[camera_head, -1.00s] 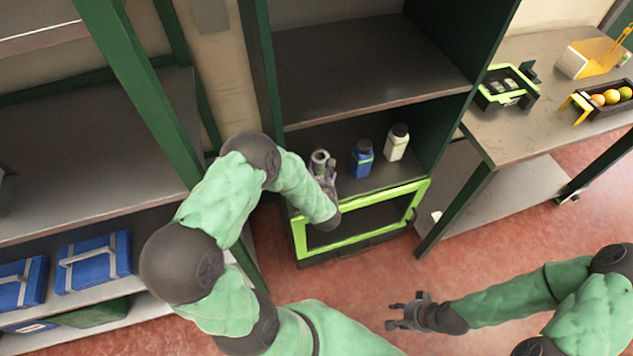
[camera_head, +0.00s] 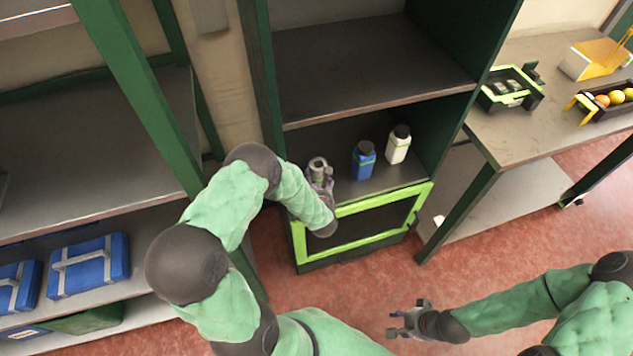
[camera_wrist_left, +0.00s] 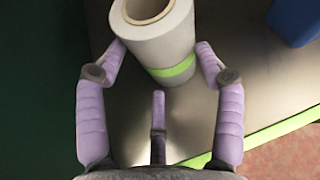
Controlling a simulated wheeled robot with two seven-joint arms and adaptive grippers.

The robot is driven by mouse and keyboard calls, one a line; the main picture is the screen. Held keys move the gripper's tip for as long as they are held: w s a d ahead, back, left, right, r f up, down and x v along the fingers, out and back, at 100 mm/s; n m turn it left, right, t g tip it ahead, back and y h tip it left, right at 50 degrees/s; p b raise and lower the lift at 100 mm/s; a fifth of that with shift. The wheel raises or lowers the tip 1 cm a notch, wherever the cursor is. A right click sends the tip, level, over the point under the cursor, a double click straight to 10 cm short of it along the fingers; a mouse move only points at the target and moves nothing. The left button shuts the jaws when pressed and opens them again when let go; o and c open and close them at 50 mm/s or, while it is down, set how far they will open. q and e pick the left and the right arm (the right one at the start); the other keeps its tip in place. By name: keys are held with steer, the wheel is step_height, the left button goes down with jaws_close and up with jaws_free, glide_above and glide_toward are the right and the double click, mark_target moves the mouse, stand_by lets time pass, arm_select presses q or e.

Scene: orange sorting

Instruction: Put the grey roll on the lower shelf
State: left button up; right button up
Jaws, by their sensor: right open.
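The grey roll (camera_head: 317,164) is at the left end of the lower shelf (camera_head: 345,188), left of a blue bottle. In the left wrist view the roll (camera_wrist_left: 158,35) shows its hollow top and a green band low on its side. My left gripper (camera_wrist_left: 160,52) has one finger on each side of the roll, with both fingertips against it. In the head view, my left gripper (camera_head: 319,176) partly covers the roll. I cannot tell whether the roll's base touches the shelf. My right gripper (camera_head: 406,323) is open and empty over the floor.
The blue bottle (camera_head: 364,161) and a white bottle (camera_head: 398,145) stand on the lower shelf. An upper shelf board (camera_head: 370,65) lies above them. A green-framed box (camera_head: 365,222) is below. A table (camera_head: 520,125) stands at right, with blue cases (camera_head: 90,266) on the left rack.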

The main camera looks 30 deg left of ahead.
arm_select(q)
steer(key=shift+r, duration=0.1)
stand_by(0.3)
steer(key=shift+s+d+r+p, duration=0.15)
steer(key=shift+r+p, duration=0.05)
steer(key=shift+p, duration=0.15)
steer(key=shift+p+v, duration=1.8)
steer(key=shift+v, duration=4)
